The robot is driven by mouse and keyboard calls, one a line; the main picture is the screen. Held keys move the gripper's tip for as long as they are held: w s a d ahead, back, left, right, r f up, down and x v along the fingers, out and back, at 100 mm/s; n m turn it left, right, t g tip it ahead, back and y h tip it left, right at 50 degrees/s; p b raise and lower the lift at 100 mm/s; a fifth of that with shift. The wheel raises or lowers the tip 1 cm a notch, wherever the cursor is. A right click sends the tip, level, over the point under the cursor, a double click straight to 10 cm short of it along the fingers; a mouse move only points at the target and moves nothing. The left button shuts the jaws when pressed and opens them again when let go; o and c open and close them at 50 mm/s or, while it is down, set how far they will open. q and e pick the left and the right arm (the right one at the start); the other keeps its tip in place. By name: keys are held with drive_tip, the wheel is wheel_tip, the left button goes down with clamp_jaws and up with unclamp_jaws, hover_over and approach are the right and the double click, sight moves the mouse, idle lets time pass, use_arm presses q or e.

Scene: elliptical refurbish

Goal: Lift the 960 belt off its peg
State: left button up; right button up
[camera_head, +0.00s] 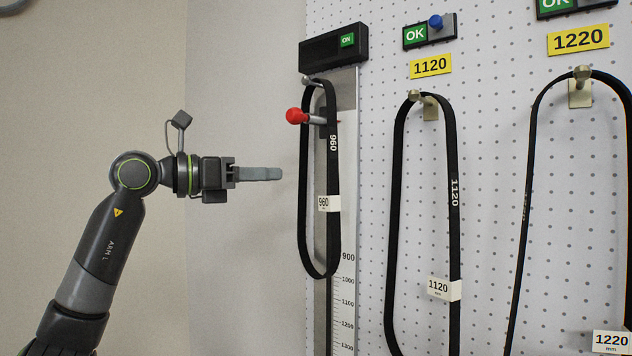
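The 960 belt (334,180) is a narrow black loop hanging from a peg (308,81) at its top, with a white 960 tag (328,203) on its right strand. It hangs in front of a measuring scale (348,290). My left gripper (279,174) points right, with its grey fingertips a little left of the belt's left strand in the picture. No contact with the belt shows. The fingers are seen side-on and overlap, so the gap between them is hidden. My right gripper is not in view.
A red-knobbed lever (296,116) sticks out near the belt's upper part. A black box (333,46) with a green ON sign is above. The 1120 belt (452,220) and 1220 belt (524,200) hang to the right on the pegboard (490,150).

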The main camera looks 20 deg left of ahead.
sight(338, 177)
use_arm(q)
drive_tip(key=p+x, duration=0.4)
drive_tip(key=x, duration=0.4)
drive_tip(key=p+x, duration=0.3)
drive_tip(key=x, duration=0.5)
drive_tip(key=shift+d+f+p, duration=0.25)
drive_tip(key=shift+p, duration=0.1)
drive_tip(key=shift+a, duration=0.1)
drive_tip(key=shift+c, duration=0.4)
clamp_jaws()
